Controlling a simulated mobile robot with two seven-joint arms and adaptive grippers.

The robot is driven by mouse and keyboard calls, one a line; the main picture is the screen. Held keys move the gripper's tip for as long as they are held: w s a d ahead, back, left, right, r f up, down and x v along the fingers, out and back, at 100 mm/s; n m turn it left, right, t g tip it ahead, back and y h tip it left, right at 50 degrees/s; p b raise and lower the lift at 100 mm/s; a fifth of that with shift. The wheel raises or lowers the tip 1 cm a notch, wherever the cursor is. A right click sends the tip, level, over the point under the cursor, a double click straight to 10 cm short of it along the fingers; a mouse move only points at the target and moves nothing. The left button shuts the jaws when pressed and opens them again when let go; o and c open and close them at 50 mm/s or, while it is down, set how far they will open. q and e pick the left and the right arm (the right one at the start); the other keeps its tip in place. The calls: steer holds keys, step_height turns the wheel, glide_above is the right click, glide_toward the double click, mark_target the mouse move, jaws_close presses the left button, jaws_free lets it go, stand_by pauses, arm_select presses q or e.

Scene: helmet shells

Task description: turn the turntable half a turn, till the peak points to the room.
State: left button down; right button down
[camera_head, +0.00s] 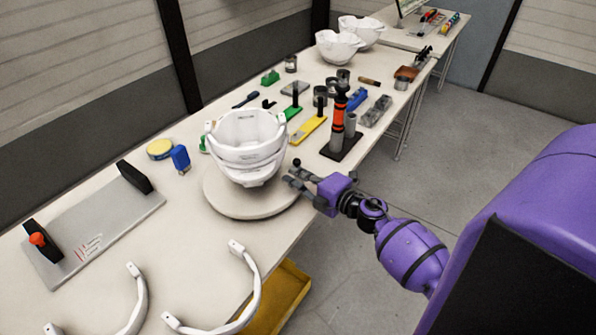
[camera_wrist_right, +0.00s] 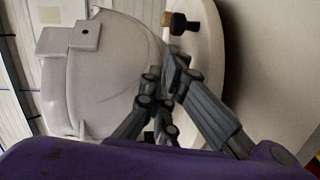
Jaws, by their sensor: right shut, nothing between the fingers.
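The turntable (camera_head: 222,203) is a round pale disc on the bench. A white helmet shell (camera_head: 247,140) stands on it, and I cannot tell for sure where its peak points. A small dark-topped peg (camera_head: 297,162) stands at the turntable's right edge; it also shows in the right wrist view (camera_wrist_right: 181,23). My right gripper (camera_head: 290,177) is shut and empty at the turntable's right rim, close to the peg and beside the shell (camera_wrist_right: 110,75). Whether the fingers touch the peg is unclear. My left gripper is not in view.
A black and orange tool in a stand (camera_head: 338,118) is behind my right gripper. A grey plate with two black handles (camera_head: 95,225) lies left. White curved bands (camera_head: 250,285) lie in front. A yellow bin (camera_head: 288,300) is below the edge. Small tools crowd the bench behind.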

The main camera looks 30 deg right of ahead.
steer(key=shift+w+d+f, duration=0.15)
steer(key=shift+w+d, duration=0.2)
steer(key=shift+w, duration=0.25)
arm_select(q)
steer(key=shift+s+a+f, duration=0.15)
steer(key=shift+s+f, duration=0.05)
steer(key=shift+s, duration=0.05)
arm_select(e)
steer(key=shift+w, duration=0.1)
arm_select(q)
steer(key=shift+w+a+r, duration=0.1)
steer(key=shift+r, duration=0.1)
arm_select(e)
steer(key=shift+d, duration=0.1)
steer(key=shift+w+d+f+y+b, duration=0.1)
steer(key=shift+f+y+b, duration=0.05)
steer(key=shift+y+b, duration=0.2)
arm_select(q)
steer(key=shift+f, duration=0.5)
arm_select(e)
steer(key=shift+w+d+n, duration=0.1)
steer(key=shift+n, duration=0.2)
arm_select(q)
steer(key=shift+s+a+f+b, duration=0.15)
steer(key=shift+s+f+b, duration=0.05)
steer(key=shift+b, duration=0.15)
arm_select(e)
steer(key=shift+w+d+y, duration=0.1)
steer(key=shift+d+y, duration=0.05)
steer(key=shift+y, duration=0.2)
